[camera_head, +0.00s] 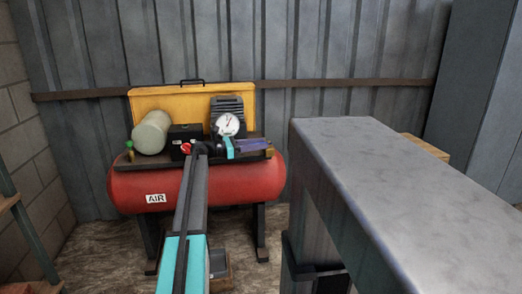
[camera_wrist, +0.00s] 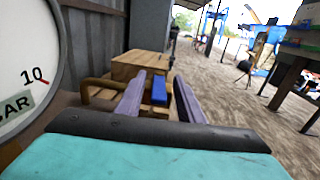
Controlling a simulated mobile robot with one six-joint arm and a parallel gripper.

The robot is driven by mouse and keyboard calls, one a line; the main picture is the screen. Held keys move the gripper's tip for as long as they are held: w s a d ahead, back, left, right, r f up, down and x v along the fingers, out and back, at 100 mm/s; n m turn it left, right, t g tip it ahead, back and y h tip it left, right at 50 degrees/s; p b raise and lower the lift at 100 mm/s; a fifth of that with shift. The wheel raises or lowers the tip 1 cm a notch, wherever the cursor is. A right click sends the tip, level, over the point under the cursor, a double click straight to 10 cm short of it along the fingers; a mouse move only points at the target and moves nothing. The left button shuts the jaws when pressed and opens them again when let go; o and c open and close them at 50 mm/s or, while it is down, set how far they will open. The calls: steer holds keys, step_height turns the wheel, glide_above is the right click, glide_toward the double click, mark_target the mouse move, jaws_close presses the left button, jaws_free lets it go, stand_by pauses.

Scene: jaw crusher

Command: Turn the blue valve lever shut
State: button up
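The blue valve lever (camera_wrist: 159,90) shows in the wrist view, between the two purple-grey fingers of my gripper (camera_wrist: 160,92). The left finger is close beside the lever. A gap shows between the lever and the right finger, so the fingers look open around it. Whether either finger touches it is hard to tell.
A brass-coloured pipe (camera_wrist: 92,90) and wooden crates (camera_wrist: 140,66) show in the wrist view, with the gauge face (camera_wrist: 25,65) close at left. In the head view a grey slab-topped structure (camera_head: 410,200) stands at right. A metal wall (camera_head: 340,50) is behind the tank.

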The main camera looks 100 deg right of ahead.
steer(key=w+a+p, duration=0.2)
steer(key=w, duration=1.1)
steer(key=shift+w+a, duration=0.2)
steer(key=shift+w, duration=0.05)
